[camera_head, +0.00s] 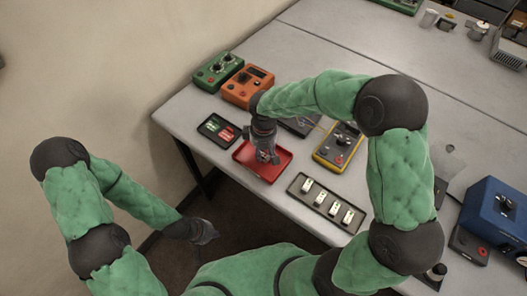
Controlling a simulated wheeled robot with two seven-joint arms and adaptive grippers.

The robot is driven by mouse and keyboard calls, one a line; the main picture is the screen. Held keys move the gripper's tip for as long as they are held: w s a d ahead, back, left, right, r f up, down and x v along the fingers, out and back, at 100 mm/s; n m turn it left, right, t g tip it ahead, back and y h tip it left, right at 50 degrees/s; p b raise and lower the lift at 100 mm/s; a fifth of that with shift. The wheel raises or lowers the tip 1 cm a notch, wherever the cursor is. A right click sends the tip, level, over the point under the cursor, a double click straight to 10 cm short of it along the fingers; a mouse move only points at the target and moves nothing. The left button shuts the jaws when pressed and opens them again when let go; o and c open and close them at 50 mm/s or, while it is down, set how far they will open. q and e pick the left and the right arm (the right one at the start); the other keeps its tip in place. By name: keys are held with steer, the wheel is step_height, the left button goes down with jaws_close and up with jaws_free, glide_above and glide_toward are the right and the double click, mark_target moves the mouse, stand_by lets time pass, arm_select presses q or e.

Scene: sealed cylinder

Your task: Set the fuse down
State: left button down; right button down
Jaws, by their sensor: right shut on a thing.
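My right gripper (268,155) points down over the red tray (282,168) near the table's front edge. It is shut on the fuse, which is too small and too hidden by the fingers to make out. I cannot tell whether the fuse touches the tray floor. My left gripper (207,234) hangs low in front of the table, away from the tray, and its fingers are too small and dark to read.
A small black tray (207,133) with red and green pieces lies left of the red tray. A long dark tray (296,187) with several white pieces lies right. Green (217,70), orange (246,85) and yellow (338,146) devices stand behind; a blue box (495,212) stands far right.

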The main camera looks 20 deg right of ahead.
mark_target(264, 153)
steer(key=shift+f, duration=0.1)
steer(key=c, duration=0.9)
jaws_free()
steer(key=shift+c, duration=0.2)
steer(key=shift+r, duration=0.35)
step_height(264, 153, up, 12)
steer(key=p, duration=0.2)
steer(key=shift+f+p, duration=0.2)
steer(key=shift+p, duration=0.1)
